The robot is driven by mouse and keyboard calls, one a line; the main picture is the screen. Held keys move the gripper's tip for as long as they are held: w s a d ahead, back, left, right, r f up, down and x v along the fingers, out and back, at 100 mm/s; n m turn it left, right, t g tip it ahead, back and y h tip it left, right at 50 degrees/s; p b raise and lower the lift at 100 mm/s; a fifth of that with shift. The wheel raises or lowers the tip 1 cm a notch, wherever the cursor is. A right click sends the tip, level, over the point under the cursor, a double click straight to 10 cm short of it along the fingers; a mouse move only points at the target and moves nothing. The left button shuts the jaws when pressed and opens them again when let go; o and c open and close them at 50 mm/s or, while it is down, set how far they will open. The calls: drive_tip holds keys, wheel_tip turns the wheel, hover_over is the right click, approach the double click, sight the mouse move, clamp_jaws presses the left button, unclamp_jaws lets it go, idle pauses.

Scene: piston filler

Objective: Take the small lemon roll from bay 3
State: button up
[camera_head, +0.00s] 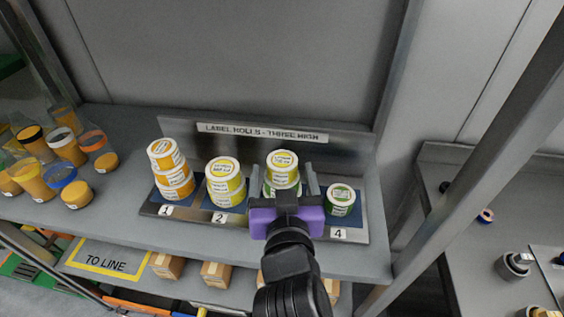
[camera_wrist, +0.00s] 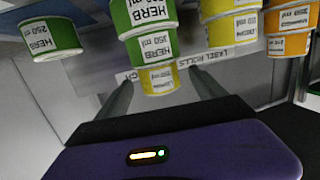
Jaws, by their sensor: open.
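The label-roll rack (camera_head: 153,209) has numbered bays. In bay 3 a yellow roll with a white label (camera_head: 283,160) tops a stack of green rolls (camera_head: 268,188). The wrist view is upside down: the yellow roll (camera_wrist: 158,82) shows below the green HERB rolls (camera_wrist: 150,45), and its label is only partly readable. My gripper (camera_head: 291,178) is open in front of bay 3, its fingers on either side of the stack near the yellow roll. In the wrist view the yellow roll is between the fingers (camera_wrist: 160,92), with gaps at both sides. My gripper hides the bay 3 number and the lower stack.
Bay 2 holds a yellow stack (camera_head: 226,183), close on the left. Bay 1 holds an orange-yellow stack (camera_head: 171,172). Bay 4 has a single low green roll (camera_head: 341,199) on the right. A back panel (camera_head: 340,147) stands behind. Jars (camera_head: 68,148) stand far left.

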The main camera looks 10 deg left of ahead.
sight(282, 165)
drive_tip(key=shift+x, duration=1.55)
drive_tip(key=shift+r, duration=0.1)
drive_tip(key=shift+c, duration=0.2)
drive_tip(key=c, duration=1.4)
drive_tip(key=shift+c, duration=0.6)
drive_tip(key=shift+r, duration=0.15)
